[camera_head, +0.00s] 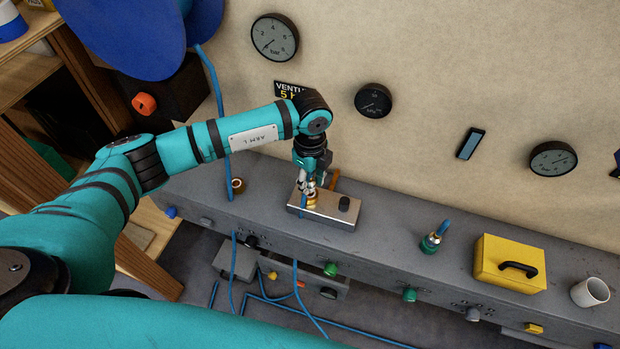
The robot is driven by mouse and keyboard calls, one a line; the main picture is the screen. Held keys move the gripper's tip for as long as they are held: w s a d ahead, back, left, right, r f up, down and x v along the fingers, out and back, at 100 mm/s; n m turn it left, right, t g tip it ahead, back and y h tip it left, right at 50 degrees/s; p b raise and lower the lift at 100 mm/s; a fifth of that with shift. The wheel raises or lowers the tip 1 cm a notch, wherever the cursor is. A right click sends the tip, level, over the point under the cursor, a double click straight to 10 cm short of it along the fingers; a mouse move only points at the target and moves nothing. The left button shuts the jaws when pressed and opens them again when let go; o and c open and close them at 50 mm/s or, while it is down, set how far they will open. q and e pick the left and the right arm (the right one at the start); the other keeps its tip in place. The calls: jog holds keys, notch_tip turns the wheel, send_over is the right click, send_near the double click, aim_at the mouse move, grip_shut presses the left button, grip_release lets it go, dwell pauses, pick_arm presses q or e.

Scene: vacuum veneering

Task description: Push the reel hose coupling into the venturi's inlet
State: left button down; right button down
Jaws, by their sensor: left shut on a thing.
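The venturi (325,212) is a silver metal block with a black knob on its right end, lying on the grey bench ledge. My left gripper (310,187) points down over its left part and is shut on the hose coupling (313,201), a small brass piece. A short bit of blue hose shows just beside it. The fingers hide most of the coupling and the inlet, so I cannot tell whether the coupling is seated or only touching. The blue hose reel (135,35) is at the top left. My right gripper is not in view.
A brass ring-shaped fitting (238,185) is on the ledge left of the venturi, beside a hanging blue hose (229,130). To the right are a green fitting with hose (431,243), a yellow box (508,264) and a white mug (590,292). Gauges hang on the wall behind.

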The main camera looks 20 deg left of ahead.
aim_at(311, 176)
pick_arm(q)
jog(key=shift+f+b, duration=0.7)
jog(key=shift+f, duration=0.3)
jog(key=c, duration=0.9)
grip_release()
jog(key=shift+c, duration=0.2)
jog(key=shift+r, duration=0.15)
notch_tip(311, 176, up, 12)
jog(key=shift+f, duration=0.1)
jog(key=shift+d, duration=0.1)
